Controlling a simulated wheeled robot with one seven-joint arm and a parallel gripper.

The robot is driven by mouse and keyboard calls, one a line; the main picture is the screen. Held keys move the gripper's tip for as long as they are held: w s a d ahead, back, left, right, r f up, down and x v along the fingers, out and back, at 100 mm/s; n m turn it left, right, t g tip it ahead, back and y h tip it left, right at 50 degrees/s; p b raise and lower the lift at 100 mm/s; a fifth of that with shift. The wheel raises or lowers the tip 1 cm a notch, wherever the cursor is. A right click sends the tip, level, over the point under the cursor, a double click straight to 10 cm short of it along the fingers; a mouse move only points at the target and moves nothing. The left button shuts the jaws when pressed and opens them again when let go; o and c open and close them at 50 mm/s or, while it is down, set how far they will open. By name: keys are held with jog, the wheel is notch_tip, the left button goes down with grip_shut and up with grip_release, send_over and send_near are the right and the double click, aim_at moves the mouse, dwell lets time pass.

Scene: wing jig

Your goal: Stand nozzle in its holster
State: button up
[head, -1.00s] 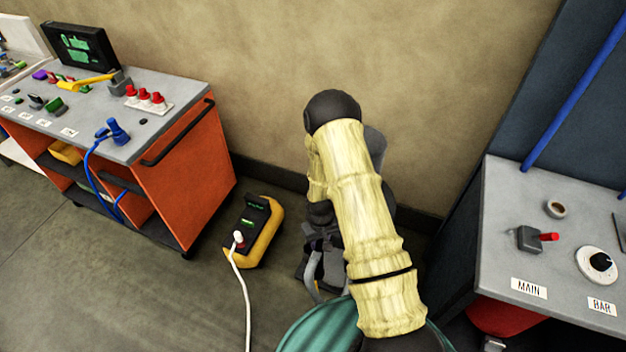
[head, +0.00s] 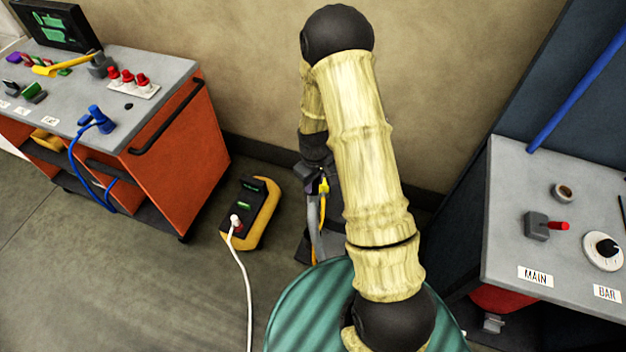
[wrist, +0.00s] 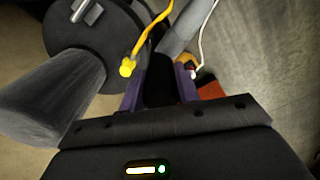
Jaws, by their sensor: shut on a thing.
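My gripper (wrist: 160,80) is shut on a dark part, which I take to be the nozzle (wrist: 160,88), between its two purple fingers. A grey tube (wrist: 182,30) runs up from beside it in the wrist view. A yellow hose (wrist: 148,40) with a knobbed end lies just left of the fingers. In the head view my gripper (head: 319,186) is small and partly behind my arm, with the yellow hose (head: 323,208) hanging below. A small brown-rimmed cup (head: 562,193) stands on the right bench; I cannot tell whether it is the holster.
An orange cart (head: 180,140) with switches and a blue plug (head: 100,120) stands left. A yellow-black device (head: 250,212) with a white cable lies on the floor. The grey right bench (head: 510,220) carries a red-handled lever (head: 545,226) and a dial (head: 603,250). A wall closes the back.

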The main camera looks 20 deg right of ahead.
aim_at(313, 204)
notch_tip(313, 204, down, 6)
jog(key=b, duration=0.4)
jog(key=shift+w+a+f, duration=0.15)
jog(key=shift+w+f, duration=0.05)
jog(key=shift+w, duration=0.05)
jog(key=shift+s+f+b, duration=0.1)
jog(key=shift+f+b, duration=0.25)
jog(key=shift+f, duration=0.25)
dwell(0.4)
jog(key=shift+f+b, duration=0.35)
jog(key=shift+b, duration=0.05)
jog(key=shift+f, duration=0.1)
jog(key=shift+f+b, duration=1.6)
jog(key=shift+f, duration=0.55)
jog(key=shift+f+b, duration=1.45)
jog(key=shift+f, duration=0.55)
jog(key=o, duration=1.2)
